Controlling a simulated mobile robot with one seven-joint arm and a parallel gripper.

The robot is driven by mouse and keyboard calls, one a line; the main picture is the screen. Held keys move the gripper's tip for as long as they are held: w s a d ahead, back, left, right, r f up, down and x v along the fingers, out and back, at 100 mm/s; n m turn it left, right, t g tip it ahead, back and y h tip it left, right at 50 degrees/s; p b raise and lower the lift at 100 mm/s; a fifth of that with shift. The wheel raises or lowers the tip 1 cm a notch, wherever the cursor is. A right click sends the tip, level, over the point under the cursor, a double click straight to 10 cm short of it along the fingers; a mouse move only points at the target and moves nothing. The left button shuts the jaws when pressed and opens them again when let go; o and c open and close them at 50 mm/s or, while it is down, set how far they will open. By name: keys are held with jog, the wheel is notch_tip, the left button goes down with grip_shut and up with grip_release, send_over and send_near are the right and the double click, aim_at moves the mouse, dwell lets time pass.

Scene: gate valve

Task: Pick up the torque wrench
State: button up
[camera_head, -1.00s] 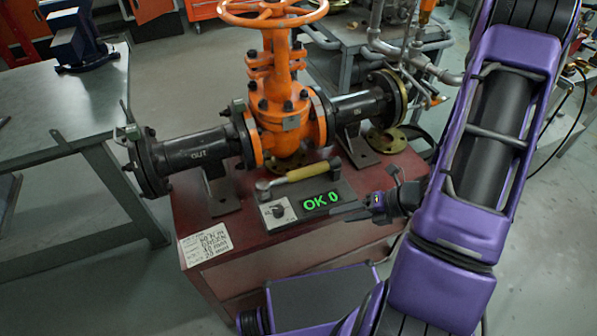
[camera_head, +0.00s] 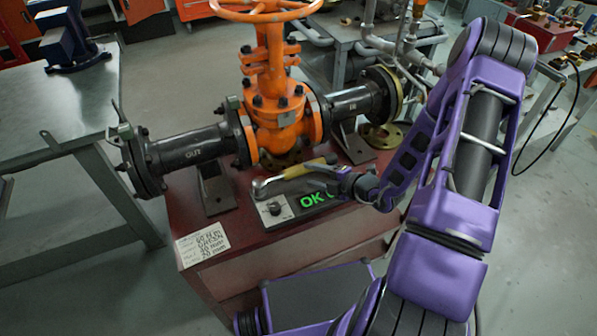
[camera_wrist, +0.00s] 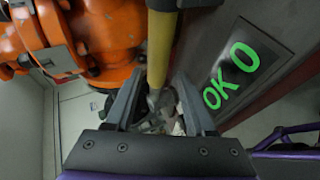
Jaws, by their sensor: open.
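The torque wrench (camera_head: 285,178) has a yellow grip and a grey metal head at its left end. It lies along the back of a dark tester with a green "OK 0" display (camera_head: 322,199) on the red cabinet top. In the wrist view its yellow grip (camera_wrist: 162,48) runs down from the top edge to a metal part between my fingers. My gripper (camera_head: 334,172) is at the right part of the grip. In the wrist view my gripper (camera_wrist: 158,98) is open, one finger on each side of the wrench. Whether either finger touches it cannot be told.
An orange gate valve (camera_head: 280,115) with a handwheel stands right behind the wrench, with dark flanged pipes on both sides. A white handwritten card (camera_head: 203,243) lies at the cabinet's front left. A grey table (camera_head: 70,105) stands to the left.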

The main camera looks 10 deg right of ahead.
aim_at(302, 171)
jog(key=shift+b+x, duration=0.35)
jog(key=shift+x, duration=2.8)
jog(key=shift+r, duration=0.15)
grip_shut()
jog(key=shift+w+r, duration=0.1)
